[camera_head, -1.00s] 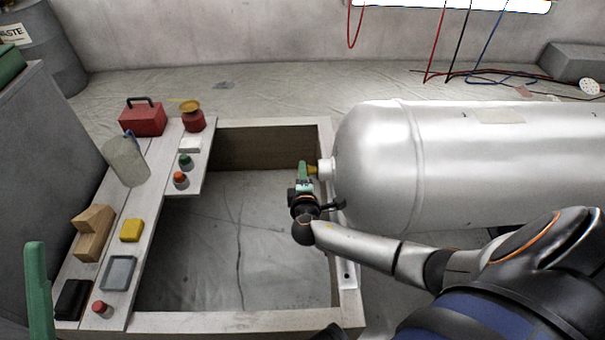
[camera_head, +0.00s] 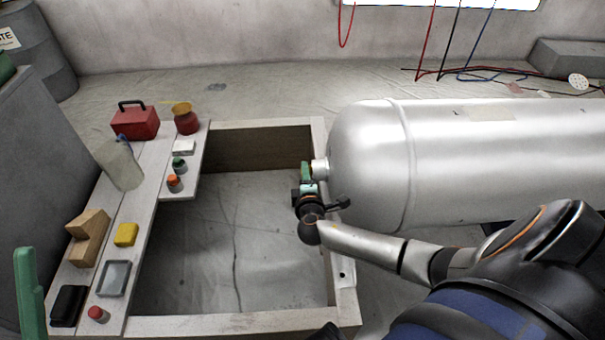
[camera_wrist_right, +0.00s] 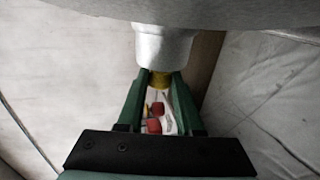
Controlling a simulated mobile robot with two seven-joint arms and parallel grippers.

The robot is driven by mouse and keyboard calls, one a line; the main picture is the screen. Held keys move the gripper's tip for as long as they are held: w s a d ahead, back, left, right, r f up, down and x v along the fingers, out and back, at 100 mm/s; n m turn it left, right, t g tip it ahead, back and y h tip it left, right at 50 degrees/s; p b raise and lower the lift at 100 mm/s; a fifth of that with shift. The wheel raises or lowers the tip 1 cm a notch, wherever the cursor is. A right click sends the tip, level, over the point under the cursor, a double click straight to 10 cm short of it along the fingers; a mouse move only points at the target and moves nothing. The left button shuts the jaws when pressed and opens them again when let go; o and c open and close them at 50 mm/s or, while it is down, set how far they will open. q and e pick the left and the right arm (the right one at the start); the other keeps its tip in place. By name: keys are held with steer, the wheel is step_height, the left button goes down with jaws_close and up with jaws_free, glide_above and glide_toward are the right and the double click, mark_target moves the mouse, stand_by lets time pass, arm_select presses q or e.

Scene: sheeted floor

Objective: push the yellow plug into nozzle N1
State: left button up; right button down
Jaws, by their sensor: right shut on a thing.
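The silver tank (camera_head: 380,165) has a short pale nozzle (camera_head: 320,167) on its left end. I see no label on it; the nozzle also shows in the wrist view (camera_wrist_right: 163,45). My right gripper (camera_head: 307,172) is at the nozzle's mouth. In the wrist view its green fingers are shut on the yellow plug (camera_wrist_right: 160,80). The plug's far end meets the nozzle mouth; how deep it sits is hidden. In the head view little of the plug shows. One green finger of my left gripper (camera_head: 30,290) stands at the left edge, away from the tank.
A wooden frame (camera_head: 240,325) surrounds an open floor area below the nozzle. A plank shelf at left holds a red toolbox (camera_head: 135,122), a jug (camera_head: 121,165), a yellow block (camera_head: 126,235), a grey tray (camera_head: 114,279), wooden blocks (camera_head: 88,238) and small capped items.

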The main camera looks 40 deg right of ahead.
steer(key=shift+c, duration=2.4)
jaws_free()
arm_select(q)
steer(key=r+p, duration=0.4)
steer(key=shift+s+a+r, duration=0.1)
steer(key=shift+a+r, duration=0.25)
arm_select(e)
steer(key=v, duration=1.2)
steer(key=shift+s, duration=0.2)
arm_select(q)
steer(key=shift+f, duration=0.1)
arm_select(e)
steer(key=shift+a+r, duration=0.1)
